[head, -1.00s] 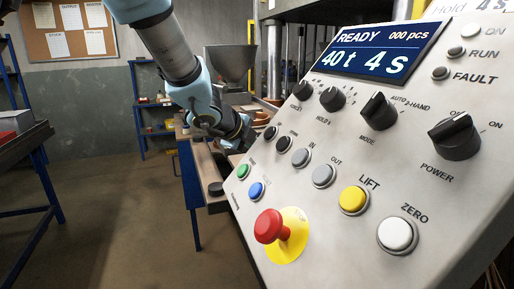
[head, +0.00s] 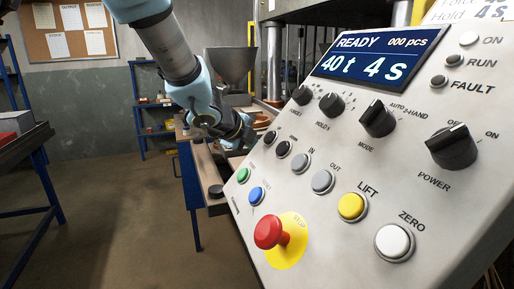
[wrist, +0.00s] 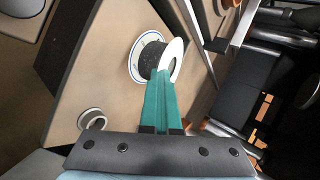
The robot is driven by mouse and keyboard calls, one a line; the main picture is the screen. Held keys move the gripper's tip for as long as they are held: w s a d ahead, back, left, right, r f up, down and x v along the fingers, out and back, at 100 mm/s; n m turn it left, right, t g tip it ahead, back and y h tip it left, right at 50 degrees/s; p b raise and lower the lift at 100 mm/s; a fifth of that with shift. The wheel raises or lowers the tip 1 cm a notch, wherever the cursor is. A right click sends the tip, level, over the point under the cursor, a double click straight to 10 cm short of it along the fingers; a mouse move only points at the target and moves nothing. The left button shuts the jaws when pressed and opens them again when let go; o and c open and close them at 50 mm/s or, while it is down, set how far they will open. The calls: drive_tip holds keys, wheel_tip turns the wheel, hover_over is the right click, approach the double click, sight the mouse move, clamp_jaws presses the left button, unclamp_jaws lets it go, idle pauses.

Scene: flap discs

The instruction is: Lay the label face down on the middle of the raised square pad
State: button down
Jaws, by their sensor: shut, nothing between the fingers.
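My gripper (wrist: 163,74) has two teal fingers, and they are shut with nothing between them. Behind the ring are a short dark cylinder (wrist: 152,56) and a white disc with coloured marks (wrist: 134,66) on a tan surface (wrist: 112,36). I cannot tell whether the ring or the marked disc is the label, nor whether the tips touch the ring. I cannot make out the raised square pad. In the head view the console hides my fingers.
A control console (head: 300,190) with knobs, buttons and a lit READY display fills the right of the head view. A small round cup-like part (wrist: 93,118) is on the tan surface. A blue-legged table (head: 20,150) stands at left, with open floor between.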

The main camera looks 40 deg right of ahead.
drive_tip(key=shift+r+p, duration=2.55)
drive_tip(key=shift+r, duration=0.3)
drive_tip(key=shift+w, duration=0.1)
